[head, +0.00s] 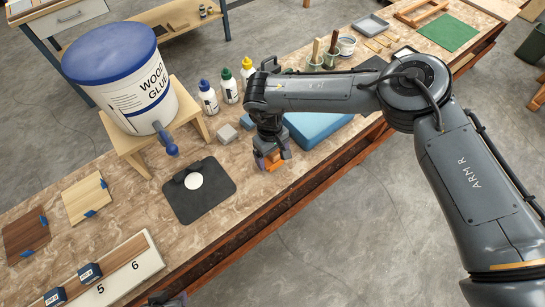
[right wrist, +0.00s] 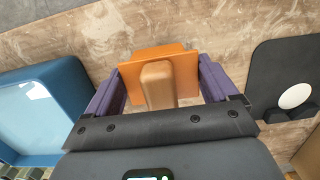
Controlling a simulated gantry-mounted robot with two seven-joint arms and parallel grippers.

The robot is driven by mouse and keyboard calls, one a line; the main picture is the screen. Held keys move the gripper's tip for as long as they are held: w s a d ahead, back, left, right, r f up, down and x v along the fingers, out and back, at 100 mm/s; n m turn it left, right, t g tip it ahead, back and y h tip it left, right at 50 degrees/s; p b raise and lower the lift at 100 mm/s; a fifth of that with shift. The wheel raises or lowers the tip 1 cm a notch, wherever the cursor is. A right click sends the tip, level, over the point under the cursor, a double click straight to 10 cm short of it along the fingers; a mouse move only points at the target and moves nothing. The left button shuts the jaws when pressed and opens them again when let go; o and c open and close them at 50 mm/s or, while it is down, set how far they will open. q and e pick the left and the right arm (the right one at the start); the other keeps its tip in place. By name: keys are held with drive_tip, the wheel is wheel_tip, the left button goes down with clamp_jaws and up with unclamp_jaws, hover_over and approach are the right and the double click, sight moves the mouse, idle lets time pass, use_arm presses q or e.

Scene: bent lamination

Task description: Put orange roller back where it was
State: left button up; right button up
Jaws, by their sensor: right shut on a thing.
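The orange roller (head: 271,162) is in my right gripper (head: 272,158), low over the table between the black mat and the blue tray. In the right wrist view the roller (right wrist: 148,62) shows as an orange body with a pale wooden handle. The purple fingers of the right gripper (right wrist: 160,88) stand on either side of the handle. I cannot tell whether the roller touches the table. Only the tip of my left gripper (head: 168,300) shows at the bottom edge of the head view, and its jaws are not clear.
A blue tray (head: 318,133) lies right of the roller, partly behind my right arm. A black mat (head: 215,205) with a white disc lies to the left. A numbered board (head: 125,270) lies front left.

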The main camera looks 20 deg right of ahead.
drive_tip(key=shift+f, duration=0.7)
drive_tip(key=shift+f, duration=0.1)
drive_tip(key=shift+f, duration=0.5)
drive_tip(key=shift+c, duration=0.8)
drive_tip(key=shift+f, duration=0.1)
drive_tip(key=shift+c, duration=1)
drive_tip(key=o, duration=1.1)
